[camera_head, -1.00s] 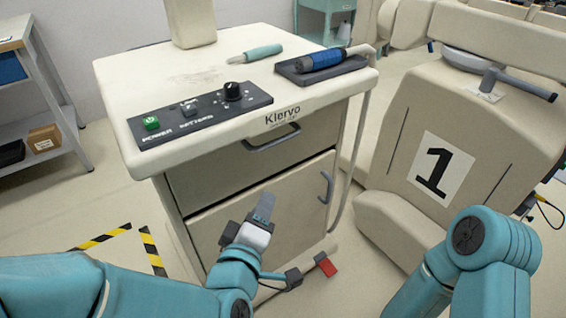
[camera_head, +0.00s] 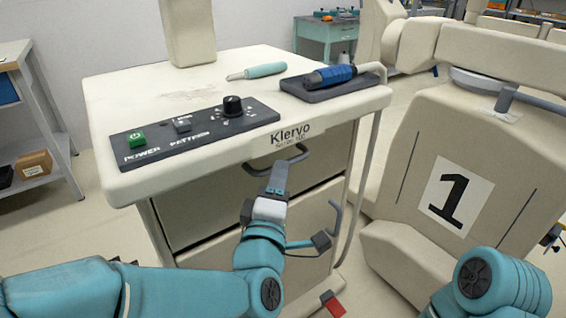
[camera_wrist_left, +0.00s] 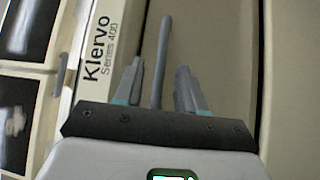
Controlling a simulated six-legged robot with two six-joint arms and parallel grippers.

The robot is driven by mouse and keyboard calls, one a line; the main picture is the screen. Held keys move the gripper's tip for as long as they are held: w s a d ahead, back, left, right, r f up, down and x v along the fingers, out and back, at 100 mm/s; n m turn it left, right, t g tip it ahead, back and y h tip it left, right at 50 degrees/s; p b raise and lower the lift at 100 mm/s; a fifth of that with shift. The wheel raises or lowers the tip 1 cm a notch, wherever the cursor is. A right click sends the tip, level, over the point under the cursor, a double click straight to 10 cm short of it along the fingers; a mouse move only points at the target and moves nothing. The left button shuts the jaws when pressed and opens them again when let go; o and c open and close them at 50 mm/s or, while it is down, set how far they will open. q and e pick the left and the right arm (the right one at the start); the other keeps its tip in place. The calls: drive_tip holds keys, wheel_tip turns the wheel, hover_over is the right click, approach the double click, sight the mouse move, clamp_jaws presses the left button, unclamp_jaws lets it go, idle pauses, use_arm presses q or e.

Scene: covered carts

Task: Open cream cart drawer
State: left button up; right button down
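The cream cart (camera_head: 110,95) has a grey drawer front (camera_head: 215,205) under its top, and the drawer looks shut. The dark curved drawer handle (camera_head: 297,158) sits below the "Klervo" label. My left gripper (camera_head: 278,178) is right at this handle and partly hides it. In the left wrist view the handle bar (camera_wrist_left: 162,60) runs between the two parted fingers of my left gripper (camera_wrist_left: 160,88), with a gap on each side. Of my right arm (camera_head: 490,285), only an upper part shows at the lower right; its gripper is out of view.
A lower door with its own vertical handle (camera_head: 335,222) is below the drawer. A control panel (camera_head: 195,130) and a tool in a dark tray (camera_head: 330,82) are on the cart top.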

use_arm(q)
drive_tip(key=x, duration=0.5)
clamp_jaws()
use_arm(e)
drive_tip(key=shift+s, duration=0.1)
use_arm(q)
drive_tip(key=shift+f, duration=0.1)
use_arm(e)
drive_tip(key=shift+f, duration=0.1)
